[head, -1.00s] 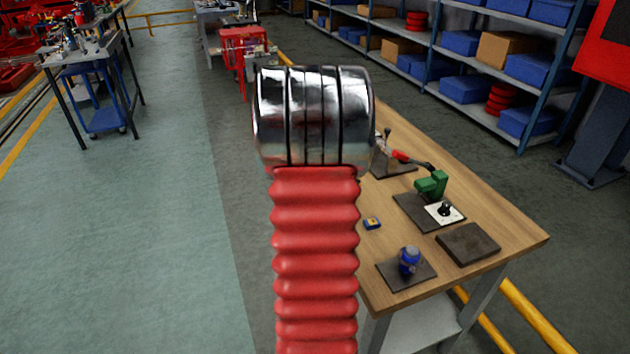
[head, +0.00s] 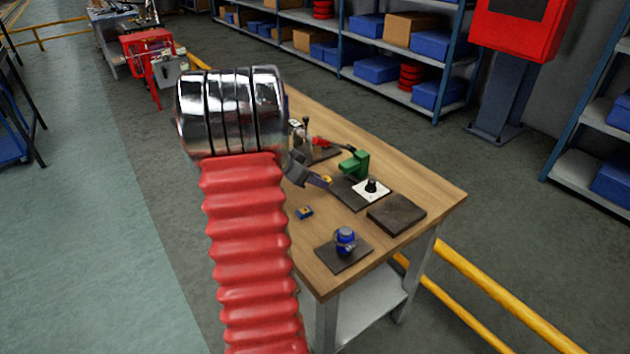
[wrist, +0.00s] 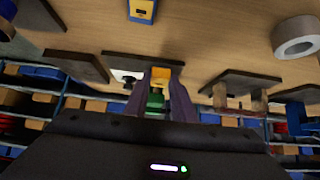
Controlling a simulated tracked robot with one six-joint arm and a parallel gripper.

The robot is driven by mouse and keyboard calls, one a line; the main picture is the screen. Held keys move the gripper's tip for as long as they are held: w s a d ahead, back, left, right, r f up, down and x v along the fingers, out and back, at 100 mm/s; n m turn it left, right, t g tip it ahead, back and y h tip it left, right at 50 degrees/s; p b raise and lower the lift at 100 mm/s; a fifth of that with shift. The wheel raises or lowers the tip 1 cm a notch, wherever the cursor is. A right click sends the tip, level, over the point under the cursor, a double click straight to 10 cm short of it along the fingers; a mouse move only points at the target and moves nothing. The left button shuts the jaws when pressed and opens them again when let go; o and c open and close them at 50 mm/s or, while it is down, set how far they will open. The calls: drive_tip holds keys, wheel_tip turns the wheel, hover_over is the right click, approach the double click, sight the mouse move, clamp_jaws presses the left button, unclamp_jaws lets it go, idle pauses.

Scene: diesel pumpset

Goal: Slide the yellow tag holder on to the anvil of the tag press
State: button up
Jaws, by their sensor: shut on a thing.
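The yellow tag holder (wrist: 160,74) is between the purple fingers of my gripper (wrist: 161,92) in the wrist view. In the head view only a small yellow bit of the holder (head: 327,180) shows at the tip of my gripper (head: 320,181). The green press (head: 355,165) stands on a dark base plate just beyond the fingertips; its green body (wrist: 155,101) also shows between the fingers. A white plate with a black knob (head: 371,187) sits on the same base. I cannot make out the anvil, or whether the holder touches it.
A blue and yellow block (head: 304,212) lies on the wooden bench (head: 425,190). A blue device (head: 345,238) on a dark plate and a bare dark block (head: 396,214) are nearer. A red-handled fixture (head: 322,144) stands behind. A grey ring (wrist: 297,37) shows in the wrist view.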

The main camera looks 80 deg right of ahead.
sight(327, 178)
drive_tip(key=shift+x, duration=1.9)
drive_tip(key=shift+s+d+f, duration=0.1)
drive_tip(key=shift+s+d, duration=0.85)
drive_tip(key=shift+d, duration=0.1)
drive_tip(key=shift+s+d+f, duration=0.15)
drive_tip(key=shift+s+d, duration=0.8)
drive_tip(key=shift+d, duration=0.05)
drive_tip(key=shift+f, duration=0.2)
drive_tip(key=o, duration=0.9)
drive_tip(key=shift+r, duration=0.1)
drive_tip(key=shift+v, duration=3)
